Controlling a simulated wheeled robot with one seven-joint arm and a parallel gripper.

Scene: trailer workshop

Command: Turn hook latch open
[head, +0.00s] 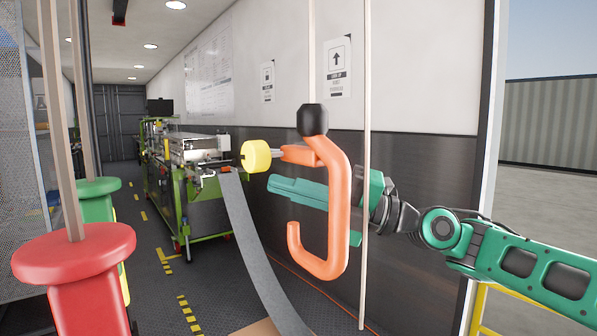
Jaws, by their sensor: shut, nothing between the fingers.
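The orange hook latch (337,205) hangs in the middle of the head view, below a black knob (312,119) on a pale rod. Its curved lower end opens upward to the left. A short orange arm at its top reaches left to a yellow cylinder (256,156). My green gripper (275,186) points left and passes behind the hook's upright part, its finger ends showing inside the hook's opening. It is shut and holds nothing. Part of the gripper is hidden behind the hook, and I cannot tell whether they touch.
A red flanged post (75,255) and a green one (97,188) stand at the left with rods rising from them. A grey strap (252,240) runs down the middle. A green-framed machine (190,175) stands farther back by the wall. A thin pale rod (365,260) rises beside my gripper.

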